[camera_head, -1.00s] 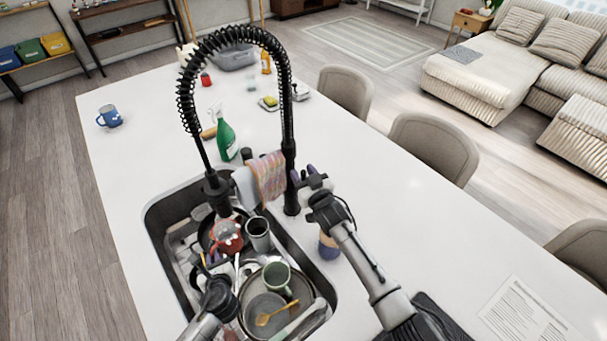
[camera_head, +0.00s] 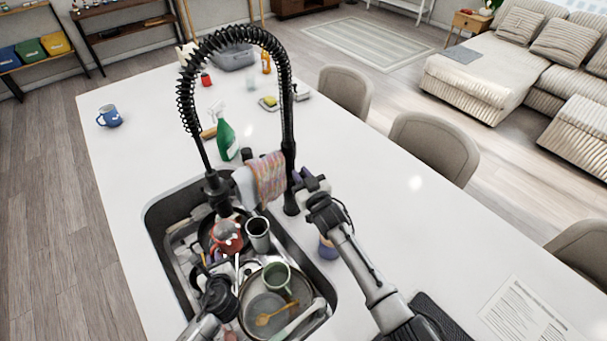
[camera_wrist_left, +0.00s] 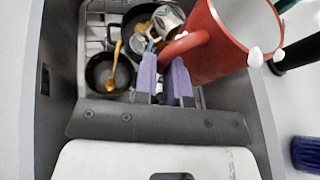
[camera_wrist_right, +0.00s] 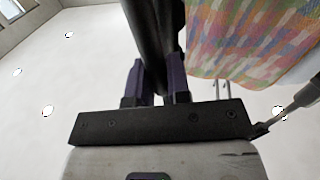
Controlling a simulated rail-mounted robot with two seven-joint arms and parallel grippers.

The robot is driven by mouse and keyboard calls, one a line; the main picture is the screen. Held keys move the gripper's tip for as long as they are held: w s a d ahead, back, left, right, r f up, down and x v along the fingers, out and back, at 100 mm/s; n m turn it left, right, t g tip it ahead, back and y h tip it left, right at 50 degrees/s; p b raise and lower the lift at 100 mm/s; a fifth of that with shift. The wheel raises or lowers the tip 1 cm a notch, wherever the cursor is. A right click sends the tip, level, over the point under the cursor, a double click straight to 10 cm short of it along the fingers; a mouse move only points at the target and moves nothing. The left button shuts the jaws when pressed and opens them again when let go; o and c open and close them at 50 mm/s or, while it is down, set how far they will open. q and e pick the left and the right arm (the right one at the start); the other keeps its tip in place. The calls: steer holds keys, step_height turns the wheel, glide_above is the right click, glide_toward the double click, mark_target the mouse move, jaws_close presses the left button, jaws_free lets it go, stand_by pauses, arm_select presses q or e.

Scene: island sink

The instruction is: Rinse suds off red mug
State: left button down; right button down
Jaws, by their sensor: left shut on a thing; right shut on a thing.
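The red mug (camera_head: 228,243) is over the sink basin, below the spray head (camera_head: 214,185). White blobs of suds show at its rim in the left wrist view (camera_wrist_left: 215,50). My left gripper (camera_head: 213,265) is shut on the mug's handle, its purple fingers (camera_wrist_left: 165,80) closed at the handle's lower end. My right gripper (camera_head: 304,178) is at the faucet's black post (camera_head: 290,165), next to the striped cloth (camera_head: 268,178). In the right wrist view its fingers (camera_wrist_right: 155,85) are shut on a black faucet part; whether lever or post is unclear.
The sink (camera_head: 160,215) holds a grey mug (camera_head: 258,233), a green mug (camera_head: 277,275), pans and a wooden spoon (camera_head: 275,316). A green spray bottle (camera_head: 226,141) and blue mug (camera_head: 110,116) stand behind. A purple-blue cup (camera_head: 327,248) is beside my right arm. The right counter is mostly clear.

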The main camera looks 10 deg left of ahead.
steer(key=shift+s+a+n, duration=0.35)
steer(key=shift+n, duration=0.15)
steer(key=c, duration=1.1)
jaws_free()
steer(key=shift+d+f, duration=0.1)
steer(key=v, duration=0.7)
steer(key=shift+s, duration=0.25)
steer(key=shift+d, duration=0.1)
